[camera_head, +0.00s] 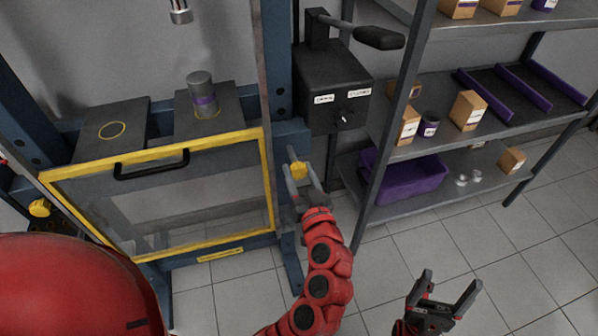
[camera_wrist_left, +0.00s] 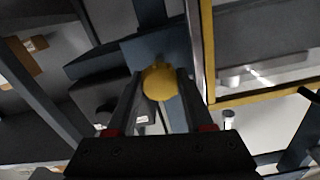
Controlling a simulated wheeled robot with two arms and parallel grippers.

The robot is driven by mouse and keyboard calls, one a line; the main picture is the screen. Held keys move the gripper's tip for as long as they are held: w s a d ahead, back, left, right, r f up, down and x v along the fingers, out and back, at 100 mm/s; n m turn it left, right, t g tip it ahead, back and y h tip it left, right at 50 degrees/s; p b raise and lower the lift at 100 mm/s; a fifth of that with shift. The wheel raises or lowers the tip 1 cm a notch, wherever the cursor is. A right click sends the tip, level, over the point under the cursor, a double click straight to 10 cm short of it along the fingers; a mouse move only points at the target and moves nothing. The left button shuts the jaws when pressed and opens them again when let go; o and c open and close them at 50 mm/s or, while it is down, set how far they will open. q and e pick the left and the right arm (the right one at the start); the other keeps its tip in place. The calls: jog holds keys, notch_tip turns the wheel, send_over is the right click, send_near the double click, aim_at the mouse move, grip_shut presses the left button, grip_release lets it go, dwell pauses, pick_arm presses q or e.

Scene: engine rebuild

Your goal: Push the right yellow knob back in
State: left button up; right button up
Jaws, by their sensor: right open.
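The right yellow knob (camera_head: 299,169) sits on the blue post at the right side of the yellow-framed guard. My left gripper (camera_head: 301,176) is at this knob, with one finger on each side of it. In the left wrist view the knob (camera_wrist_left: 160,82) fills the gap between the fingertips (camera_wrist_left: 160,88), and the fingers appear to be touching it. How far the knob stands out from the post cannot be told. My right gripper (camera_head: 448,294) is open and empty, low above the floor at the right.
The yellow-framed guard (camera_head: 200,246) with a black handle (camera_head: 152,170) stands left of the knob. A black control box (camera_head: 333,90) hangs above it. A metal shelf (camera_head: 440,135) with boxes and a purple bin (camera_head: 402,183) is to the right. Tiled floor is free in front of the shelf.

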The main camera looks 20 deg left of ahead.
aim_at(291, 152)
pick_arm(q)
grip_shut()
jog(key=shift+w, duration=0.1)
jog(key=shift+b+x, duration=0.75)
jog(key=shift+x, duration=0.3)
jog(key=shift+w+a+f, duration=0.1)
jog(key=shift+w+a, duration=0.1)
jog(key=shift+w, duration=0.1)
jog(key=o, duration=0.9)
grip_release()
